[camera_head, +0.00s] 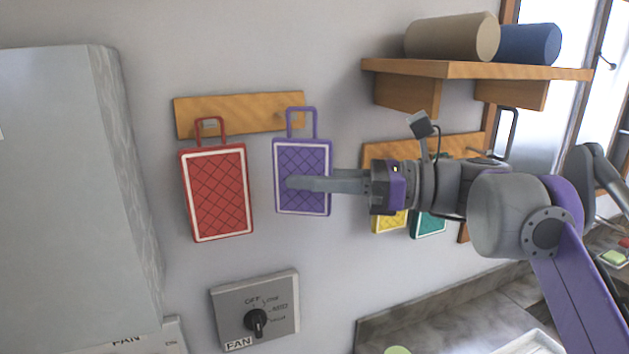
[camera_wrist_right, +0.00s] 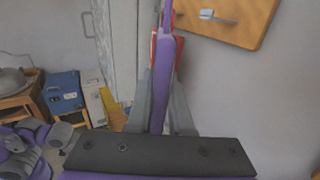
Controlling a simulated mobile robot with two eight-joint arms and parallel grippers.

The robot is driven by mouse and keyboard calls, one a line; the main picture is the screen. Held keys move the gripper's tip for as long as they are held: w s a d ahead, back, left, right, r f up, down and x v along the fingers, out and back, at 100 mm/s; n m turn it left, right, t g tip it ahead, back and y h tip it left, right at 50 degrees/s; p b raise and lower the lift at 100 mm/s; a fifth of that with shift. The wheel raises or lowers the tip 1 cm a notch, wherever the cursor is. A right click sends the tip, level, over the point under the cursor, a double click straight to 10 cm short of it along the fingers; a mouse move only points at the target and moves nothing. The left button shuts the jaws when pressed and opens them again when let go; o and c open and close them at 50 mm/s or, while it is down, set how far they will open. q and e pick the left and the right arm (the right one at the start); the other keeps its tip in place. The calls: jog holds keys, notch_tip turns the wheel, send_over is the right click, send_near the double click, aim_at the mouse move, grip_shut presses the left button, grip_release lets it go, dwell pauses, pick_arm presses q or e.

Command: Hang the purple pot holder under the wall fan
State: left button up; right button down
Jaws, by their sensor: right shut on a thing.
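The purple pot holder (camera_head: 315,160) is upright, its loop at the top, in front of the wall rack (camera_head: 238,111) in the head view. My right gripper (camera_head: 292,183) is shut on it, reaching in from the right. In the right wrist view the purple pot holder (camera_wrist_right: 162,85) shows edge-on between the fingers. Its loop overlaps the rack's right end near a peg (camera_head: 284,115); I cannot tell whether it touches the peg. A wall panel labelled FAN (camera_head: 283,293), with a black knob, is below. My left gripper is not in view.
A red pot holder (camera_head: 216,190) hangs left of the purple one. Yellow (camera_head: 388,221) and teal (camera_head: 428,225) pot holders hang behind my right arm. A wooden shelf (camera_head: 470,69) with two rolls is above right. A large grey box (camera_head: 60,200) stands at left.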

jog(key=shift+w+a+f+p, duration=0.15)
jog(key=shift+w+a+f, duration=0.15)
jog(key=shift+w, duration=0.85)
jog(key=shift+w+a+f+p, duration=0.15)
jog(key=shift+w+a, duration=0.3)
jog(key=shift+w, duration=0.7)
jog(key=shift+w+a+f+p, duration=0.15)
jog(key=shift+w+a+f, duration=0.15)
jog(key=shift+w, duration=0.85)
jog(key=c, duration=0.7)
grip_release()
jog(key=shift+c, duration=0.2)
